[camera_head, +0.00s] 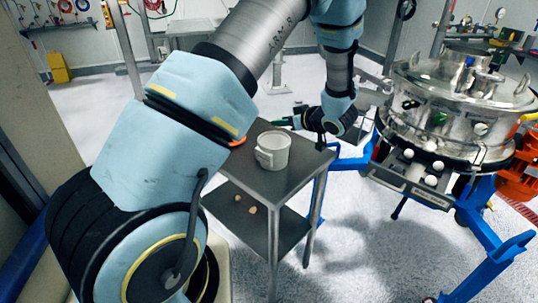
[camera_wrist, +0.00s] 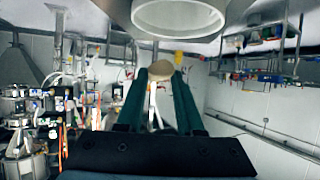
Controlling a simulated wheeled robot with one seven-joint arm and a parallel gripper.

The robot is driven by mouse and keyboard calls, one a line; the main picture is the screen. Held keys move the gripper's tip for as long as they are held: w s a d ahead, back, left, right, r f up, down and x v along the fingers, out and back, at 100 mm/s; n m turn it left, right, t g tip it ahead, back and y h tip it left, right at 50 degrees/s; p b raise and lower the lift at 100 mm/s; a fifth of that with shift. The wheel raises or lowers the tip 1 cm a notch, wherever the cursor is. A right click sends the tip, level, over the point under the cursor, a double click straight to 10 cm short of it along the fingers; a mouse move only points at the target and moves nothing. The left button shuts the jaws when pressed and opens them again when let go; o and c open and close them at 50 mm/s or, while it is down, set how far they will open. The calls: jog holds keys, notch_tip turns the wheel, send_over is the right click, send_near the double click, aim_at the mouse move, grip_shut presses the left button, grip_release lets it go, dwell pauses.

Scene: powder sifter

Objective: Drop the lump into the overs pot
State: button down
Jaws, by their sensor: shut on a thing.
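The overs pot (camera_head: 265,158) is a pale grey cup with a handle, upright on a small dark table. My gripper (camera_head: 283,122) lies nearly level just behind and above the pot in the head view, its fingers pointing left. In the wrist view, the dark green fingers of my gripper (camera_wrist: 160,76) are shut on a small tan lump (camera_wrist: 159,71) at their tips. The pot's pale round rim (camera_wrist: 180,28) shows at the top of that view, apart from the lump. The lump cannot be made out in the head view.
The table's top (camera_head: 288,181) is clear in front of the pot. Small tan pieces (camera_head: 252,210) lie on its lower shelf (camera_head: 270,232). A round steel sifter (camera_head: 440,115) on a blue frame (camera_head: 483,226) stands close on the right. My arm covers the table's left side.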

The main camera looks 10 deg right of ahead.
aim_at(283, 134)
notch_tip(283, 134, down, 5)
jog(key=b, duration=0.3)
jog(key=shift+b, duration=0.4)
jog(key=shift+c, duration=2.3)
grip_release()
jog(key=shift+s+d, duration=0.1)
jog(key=b+v, duration=0.2)
jog(key=v, duration=0.8)
jog(key=shift+s+r+b, duration=0.2)
jog(key=shift+s+b, duration=0.1)
jog(key=shift+b, duration=0.1)
jog(key=shift+d, duration=0.1)
